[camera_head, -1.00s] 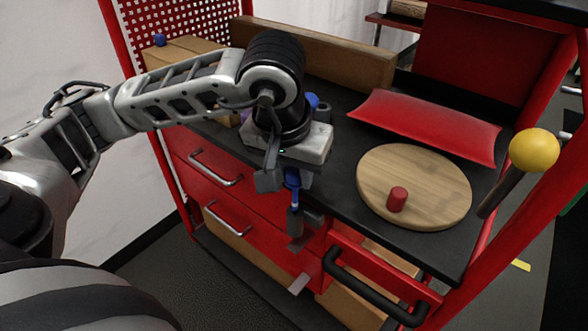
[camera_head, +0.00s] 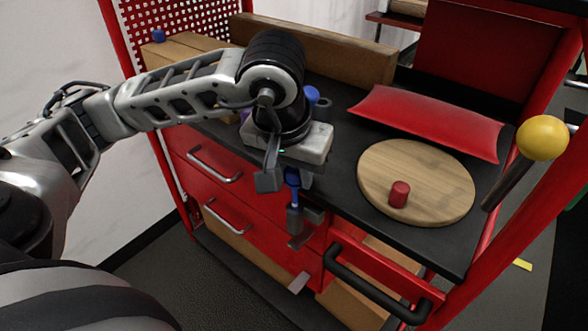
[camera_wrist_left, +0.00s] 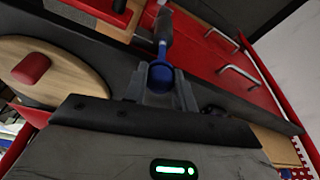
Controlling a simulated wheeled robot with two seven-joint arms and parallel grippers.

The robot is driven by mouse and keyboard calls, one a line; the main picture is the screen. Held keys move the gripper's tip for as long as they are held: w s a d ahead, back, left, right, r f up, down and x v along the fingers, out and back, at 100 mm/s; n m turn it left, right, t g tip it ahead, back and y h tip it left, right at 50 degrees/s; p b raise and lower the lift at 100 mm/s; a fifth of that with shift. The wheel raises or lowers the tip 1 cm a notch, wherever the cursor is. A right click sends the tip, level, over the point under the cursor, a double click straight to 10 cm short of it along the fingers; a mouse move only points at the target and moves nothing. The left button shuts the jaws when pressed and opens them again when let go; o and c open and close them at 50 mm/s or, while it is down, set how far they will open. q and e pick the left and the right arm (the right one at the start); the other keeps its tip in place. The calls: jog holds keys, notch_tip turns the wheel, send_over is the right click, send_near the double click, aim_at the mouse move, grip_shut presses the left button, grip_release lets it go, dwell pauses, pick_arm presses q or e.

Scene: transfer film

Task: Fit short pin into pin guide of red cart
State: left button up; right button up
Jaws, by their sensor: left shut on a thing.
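My left gripper (camera_head: 287,178) is shut on a blue pin (camera_head: 294,190), just in front of the cart's top edge. The pin points down, with a grey lower part (camera_head: 294,218). In the left wrist view the blue pin (camera_wrist_left: 162,73) stands out between the fingers toward the grey part (camera_wrist_left: 163,24). The red cart (camera_head: 190,170) has small grey plates on its front, an upper one (camera_head: 299,242) and a lower one (camera_head: 299,283), probably the pin guide. The grey part is above the upper plate; I cannot tell whether the pin tip is inside anything. My right gripper is not in view.
A round wooden board (camera_head: 440,190) with a red cylinder (camera_head: 399,194) and a red cushion (camera_head: 430,122) lie on the dark cart top. A black handle (camera_head: 372,288) sticks out at the front. A yellow knob (camera_head: 542,138) stands at the right. Long boxes (camera_head: 320,52) line the back.

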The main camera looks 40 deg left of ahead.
aim_at(295, 190)
pick_arm(q)
jog(key=shift+f+b, duration=0.35)
jog(key=shift+f, duration=0.05)
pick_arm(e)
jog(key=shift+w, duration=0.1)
pick_arm(q)
jog(key=shift+f+b, duration=0.4)
jog(key=shift+b, duration=0.05)
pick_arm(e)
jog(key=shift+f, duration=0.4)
pick_arm(q)
jog(key=shift+f+b, duration=0.45)
jog(key=shift+b, duration=0.05)
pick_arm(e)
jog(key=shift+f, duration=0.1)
pick_arm(q)
jog(key=o, duration=1.1)
jog(key=shift+c, duration=0.2)
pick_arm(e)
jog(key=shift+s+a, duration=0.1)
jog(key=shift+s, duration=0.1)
pick_arm(q)
jog(key=shift+s+r, duration=0.1)
